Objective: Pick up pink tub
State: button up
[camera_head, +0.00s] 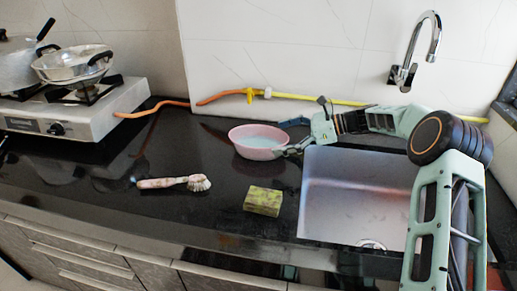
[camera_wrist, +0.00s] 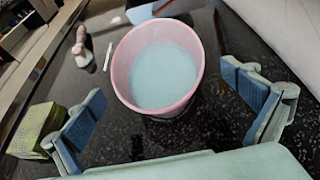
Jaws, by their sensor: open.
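The pink tub (camera_head: 250,153) stands upright on the black counter, just left of the sink. It is a round, wide bowl with something pale blue-green inside. In the wrist view the tub (camera_wrist: 122,66) is at the upper middle, ahead of my gripper. My gripper (camera_head: 289,137) reaches in from the right and is at the tub's right side. Its fingers (camera_wrist: 165,86) are spread wide and empty, one to the left and one to the right of the tub's near part. I cannot tell whether either finger touches the tub.
A metal sink (camera_head: 350,205) lies beneath and right of my arm. A green-yellow sponge (camera_head: 262,201) and a brush (camera_head: 172,183) lie on the counter. A gas stove (camera_head: 75,118) with pots is at left. A yellow-orange hose (camera_head: 285,96) runs along the wall.

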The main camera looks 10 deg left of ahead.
aim_at(259, 144)
jog(key=x, duration=0.5)
jog(key=b+x, duration=0.1)
jog(key=x, duration=0.1)
jog(key=shift+f, duration=0.45)
jog(key=c, duration=1.1)
jog(key=shift+r, duration=0.2)
jog(key=shift+r, duration=0.25)
notch_tip(259, 144, up, 2)
jog(key=shift+r, duration=0.15)
jog(key=s+d+r+p, duration=0.1)
jog(key=s+r+p, duration=0.1)
jog(key=s+r, duration=0.8)
jog(key=s, duration=0.4)
